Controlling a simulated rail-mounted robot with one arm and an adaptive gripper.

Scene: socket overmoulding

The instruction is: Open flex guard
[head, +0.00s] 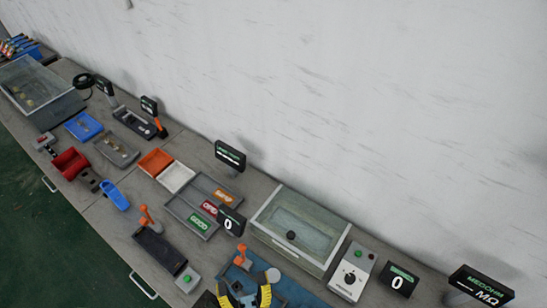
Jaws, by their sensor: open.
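My gripper (246,294), black and yellow, shows at the bottom edge of the head view. It is open, over or beside a blue fixture (297,293) with an orange upright part (241,257). I cannot tell whether it touches anything, and its lower part is cut off by the frame. No part is clearly marked as the flex guard. A clear-topped box (262,217) with a pale frame stands to the upper right of my gripper and looks closed. Another clear-covered box (73,102) stands at the far left.
A grey control box (342,289) with a dial stands right of the clear-topped box. Black displays (230,154) stand along the bench. A grey tray (178,208) with coloured labels and a dark fixture (155,250) with an orange lever lie left. The white wall bounds the back.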

